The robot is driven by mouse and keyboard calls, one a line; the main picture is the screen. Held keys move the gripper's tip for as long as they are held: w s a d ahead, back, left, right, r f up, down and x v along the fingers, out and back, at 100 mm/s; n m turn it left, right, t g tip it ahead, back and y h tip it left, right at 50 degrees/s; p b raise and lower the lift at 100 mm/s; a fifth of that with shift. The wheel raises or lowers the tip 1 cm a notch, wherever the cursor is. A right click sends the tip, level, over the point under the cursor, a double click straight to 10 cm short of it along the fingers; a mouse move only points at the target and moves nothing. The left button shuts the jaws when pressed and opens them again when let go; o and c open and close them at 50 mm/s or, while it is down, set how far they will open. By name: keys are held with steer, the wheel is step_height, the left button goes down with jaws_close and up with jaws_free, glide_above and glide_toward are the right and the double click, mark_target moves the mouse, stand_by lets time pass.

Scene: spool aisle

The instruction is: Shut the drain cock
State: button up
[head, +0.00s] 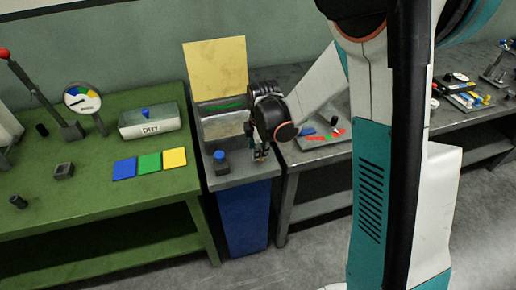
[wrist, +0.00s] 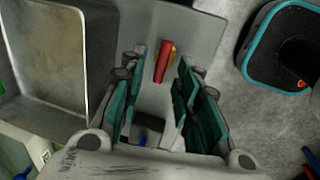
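The drain cock shows in the wrist view as a red lever (wrist: 162,62) on a small brass-coloured body, set on a grey surface beside the metal basin (wrist: 46,62). My gripper (wrist: 160,70) is open, with its teal-and-grey fingers on either side of the lever. I see a gap between each finger and the lever; whether the lever lies at fingertip depth I cannot tell. In the head view my gripper (head: 261,153) hangs over the front right of the basin stand (head: 240,176), and the cock is hidden there.
A yellow panel (head: 216,68) stands behind the basin. A blue-capped object (head: 220,161) sits on the stand's front left. A green table (head: 100,200) with a box, coloured cards and a gauge is to the left. A grey bench (head: 300,152) with tools is to the right.

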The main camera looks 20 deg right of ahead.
jaws_close()
steer(key=shift+m, duration=0.3)
steer(key=shift+w+a+m, duration=0.1)
steer(key=shift+w+m, duration=0.05)
steer(key=shift+m, duration=0.75)
steer(key=m, duration=0.3)
steer(key=m+h, duration=0.1)
steer(key=shift+w+m, duration=0.25)
steer(key=shift+m, duration=0.05)
steer(key=m, duration=0.3)
steer(key=m+g+h, duration=0.1)
steer(key=m, duration=0.1)
steer(key=shift+w, duration=0.25)
steer(key=m, duration=0.4)
steer(key=m+g, duration=0.1)
steer(key=shift+w+d+m, duration=0.15)
steer(key=shift+d+m, duration=0.2)
steer(key=shift+m, duration=0.05)
